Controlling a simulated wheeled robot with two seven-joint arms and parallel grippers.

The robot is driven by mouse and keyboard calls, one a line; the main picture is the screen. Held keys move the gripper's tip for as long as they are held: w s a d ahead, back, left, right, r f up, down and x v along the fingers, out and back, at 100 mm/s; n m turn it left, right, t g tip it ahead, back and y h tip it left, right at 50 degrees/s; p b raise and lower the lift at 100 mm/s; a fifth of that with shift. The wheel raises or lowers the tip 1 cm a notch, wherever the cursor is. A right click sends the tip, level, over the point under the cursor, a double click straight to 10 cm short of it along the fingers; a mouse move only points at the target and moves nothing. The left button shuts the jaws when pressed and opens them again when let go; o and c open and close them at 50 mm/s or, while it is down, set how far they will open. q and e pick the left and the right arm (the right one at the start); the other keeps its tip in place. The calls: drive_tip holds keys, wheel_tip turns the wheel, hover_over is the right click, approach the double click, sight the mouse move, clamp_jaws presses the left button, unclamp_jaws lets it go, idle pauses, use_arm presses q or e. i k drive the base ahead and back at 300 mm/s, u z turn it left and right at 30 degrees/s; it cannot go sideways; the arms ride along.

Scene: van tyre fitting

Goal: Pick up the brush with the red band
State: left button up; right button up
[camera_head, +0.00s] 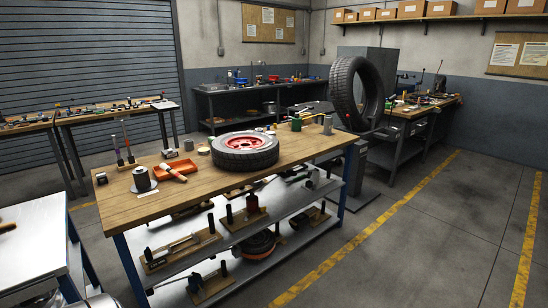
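Two thin upright brush-like tools stand near the far left corner of the wooden workbench (130,208): one tool (117,151) is at the left, and a taller one (127,141) is just right of it. They are too small for me to tell which carries a red band. A red-orange and pale handled item (173,173) lies nearer the front, beside a grey cylindrical can (141,179); I cannot tell if it is a brush. Neither of my grippers shows in the head view.
A tyre with a red rim (245,143) lies mid-bench, with a green can (296,123) and small containers behind it. A metal-topped table (35,240) stands at the lower left. The bench's front left is clear.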

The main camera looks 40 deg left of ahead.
sight(170, 170)
drive_tip(key=z, duration=0.15)
drive_tip(key=i, duration=1.85)
drive_tip(key=u, duration=0.5)
drive_tip(key=i, duration=0.9)
drive_tip(key=u, duration=1.7)
drive_tip(key=i, duration=0.75)
drive_tip(key=u, duration=0.6)
